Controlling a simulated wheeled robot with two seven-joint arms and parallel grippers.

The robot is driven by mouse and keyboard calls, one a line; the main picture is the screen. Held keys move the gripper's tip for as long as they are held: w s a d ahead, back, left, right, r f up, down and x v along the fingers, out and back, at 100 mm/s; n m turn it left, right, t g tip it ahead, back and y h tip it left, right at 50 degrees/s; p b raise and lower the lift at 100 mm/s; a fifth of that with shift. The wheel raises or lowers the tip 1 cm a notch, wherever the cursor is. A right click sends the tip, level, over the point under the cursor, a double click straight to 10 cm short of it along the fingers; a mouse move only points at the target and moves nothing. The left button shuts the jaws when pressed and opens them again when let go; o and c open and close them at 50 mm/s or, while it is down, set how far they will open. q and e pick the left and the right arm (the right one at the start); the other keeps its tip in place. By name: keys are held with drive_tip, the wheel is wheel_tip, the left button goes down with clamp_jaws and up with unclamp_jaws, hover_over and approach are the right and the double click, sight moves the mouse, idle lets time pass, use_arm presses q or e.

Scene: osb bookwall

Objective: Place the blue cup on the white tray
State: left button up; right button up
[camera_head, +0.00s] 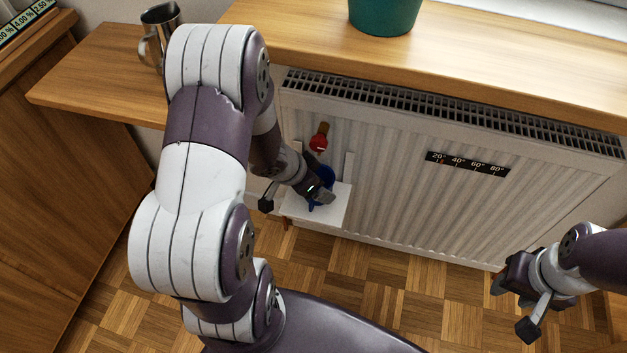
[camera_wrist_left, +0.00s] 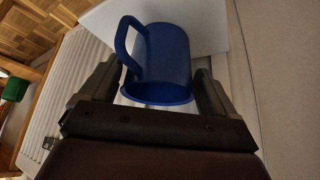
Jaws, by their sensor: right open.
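The blue cup (camera_head: 327,174) is at the white tray (camera_head: 334,210), partly covered by my left gripper (camera_head: 318,193). In the left wrist view the cup (camera_wrist_left: 168,60) lies between the fingers of my left gripper (camera_wrist_left: 155,95), with its handle toward the left finger and the white tray (camera_wrist_left: 222,25) behind it. Whether the fingers press on the cup is not clear, nor whether its base touches the tray. My right gripper (camera_head: 510,280) is open and empty, at the right, away from the cup and tray.
The tray is in front of a white radiator (camera_head: 400,190), below a wooden sill (camera_head: 450,60). A red object (camera_head: 319,141) is just above the tray. A metal jug (camera_head: 158,35) and a green pot (camera_head: 384,14) stand higher up. Parquet floor (camera_head: 440,300) lies below.

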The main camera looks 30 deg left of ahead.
use_arm(q)
drive_tip(key=shift+r, duration=0.15)
drive_tip(key=s+a+r+n+g+y+p, duration=0.1)
drive_tip(key=s+r+y+p, duration=0.1)
drive_tip(key=r+p, duration=0.35)
drive_tip(key=s+a+r+n+y+p, duration=0.1)
drive_tip(key=s+a+r+p, duration=0.15)
drive_tip(key=r, duration=0.65)
drive_tip(key=s+d+r+n+g, duration=0.1)
drive_tip(key=d, duration=0.2)
drive_tip(key=s+d+r+g, duration=0.1)
drive_tip(key=s+d, duration=0.1)
drive_tip(key=d, duration=0.1)
drive_tip(key=s+d+r+n+g, duration=0.1)
drive_tip(key=d, duration=0.2)
drive_tip(key=shift+s+d+r+n+h+p, duration=0.2)
drive_tip(key=shift+d+r+n+h+p, duration=0.1)
drive_tip(key=shift+d+r+p, duration=0.1)
drive_tip(key=shift+a, duration=0.1)
